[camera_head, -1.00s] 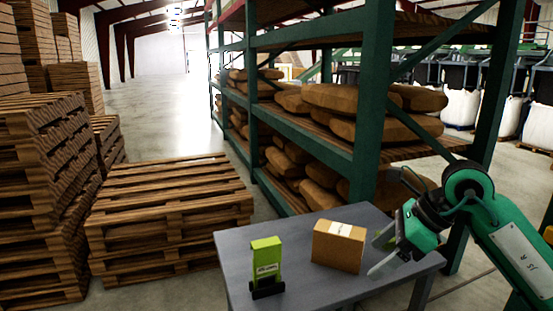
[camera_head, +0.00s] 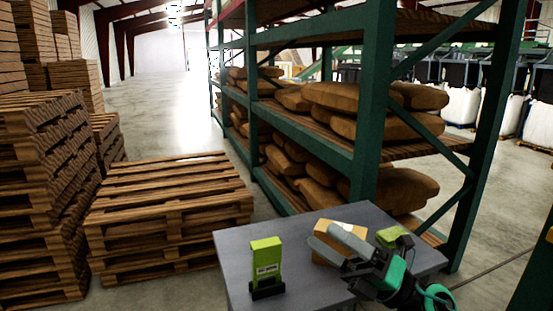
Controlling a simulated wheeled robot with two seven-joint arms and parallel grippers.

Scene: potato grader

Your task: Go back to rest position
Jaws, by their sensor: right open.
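My right gripper (camera_head: 321,234) is low over the right part of the grey table (camera_head: 300,225), its fingers pointing up and left. Its two grey fingers are apart with nothing seen between them. They overlap the cardboard box (camera_head: 325,256) in the picture and hide much of it; I cannot tell whether they touch it. My left gripper is not in view.
A lime-green box in a black stand (camera_head: 267,262) stands at the table's front left. Another lime-green item (camera_head: 394,236) lies right of the cardboard box. A green rack (camera_head: 372,110) with brown sacks (camera_head: 340,97) rises behind. Wooden pallets (camera_head: 170,195) stand left.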

